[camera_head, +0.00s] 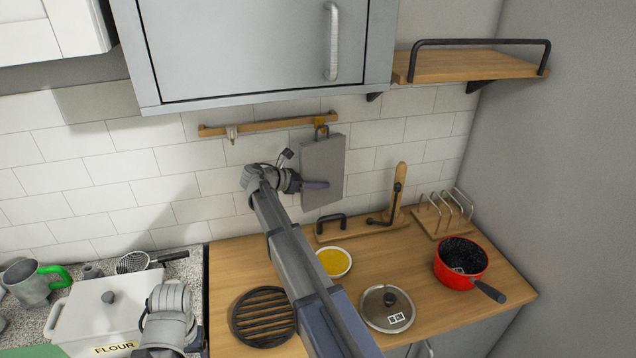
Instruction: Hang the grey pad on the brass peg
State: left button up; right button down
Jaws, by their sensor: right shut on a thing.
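The grey pad (324,160) is a flat, upright rectangular board with a dark loop at its top, in front of the tiled wall. The brass peg (320,122) is on the wooden rail (265,124), right where the pad's loop shows. I cannot tell whether the loop is around the peg or only in front of it. My right gripper (315,185) is shut on the pad at its lower left part; one finger lies across the pad's front face. Part of my left arm shows at the lower left, but its fingers do not show.
A grey cabinet (250,45) hangs above the rail, and a wooden shelf (465,64) is at the right. The wooden counter below holds a yellow-filled dish (334,262), a round black trivet (263,317), a pot lid (388,308) and a red saucepan (460,262).

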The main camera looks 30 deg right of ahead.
jog(key=shift+c, duration=1.9)
grip_release()
jog(key=p+v, duration=0.3)
jog(key=v, duration=0.4)
jog(key=shift+a, duration=0.4)
jog(key=shift+a+r, duration=0.1)
